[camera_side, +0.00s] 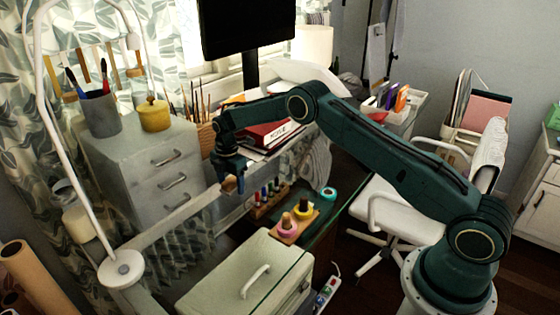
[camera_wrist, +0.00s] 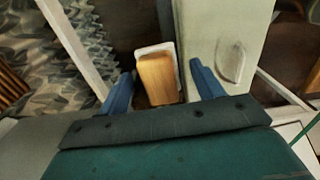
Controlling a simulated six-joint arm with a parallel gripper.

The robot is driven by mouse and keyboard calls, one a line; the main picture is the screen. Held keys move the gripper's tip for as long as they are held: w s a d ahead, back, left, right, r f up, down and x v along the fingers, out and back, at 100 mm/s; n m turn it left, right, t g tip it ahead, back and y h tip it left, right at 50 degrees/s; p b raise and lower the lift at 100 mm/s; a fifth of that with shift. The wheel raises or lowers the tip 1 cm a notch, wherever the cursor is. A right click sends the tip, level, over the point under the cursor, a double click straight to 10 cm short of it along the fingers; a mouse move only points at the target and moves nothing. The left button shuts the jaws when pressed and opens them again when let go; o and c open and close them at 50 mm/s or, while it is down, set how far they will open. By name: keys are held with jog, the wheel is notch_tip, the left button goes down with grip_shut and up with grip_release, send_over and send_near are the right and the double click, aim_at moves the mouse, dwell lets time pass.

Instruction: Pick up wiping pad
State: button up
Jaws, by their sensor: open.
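What looks like the wiping pad (camera_wrist: 157,78) is a tan wooden block with a white edge, in the wrist view. It shows between the two blue fingers of my gripper (camera_wrist: 161,72), with a gap to each side. My gripper is open and empty; how far it is above the pad I cannot tell. In the side view my gripper (camera_side: 238,182) hangs pointing down, just right of the grey drawer unit. I cannot make out the pad in the side view.
A cream box (camera_side: 240,270) with a handle stands in front; a pale handled surface (camera_wrist: 228,40) lies right of the pad in the wrist view. The grey drawer unit (camera_side: 140,165) and a white lamp arm (camera_side: 48,120) are on the left.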

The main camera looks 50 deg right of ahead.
aim_at(231, 180)
jog(key=shift+c, duration=0.3)
jog(key=c, duration=1)
jog(key=shift+r, duration=0.1)
notch_tip(231, 180, up, 20)
jog(key=shift+f, duration=0.1)
dwell(0.5)
jog(key=shift+o, duration=0.9)
jog(key=shift+c, duration=0.5)
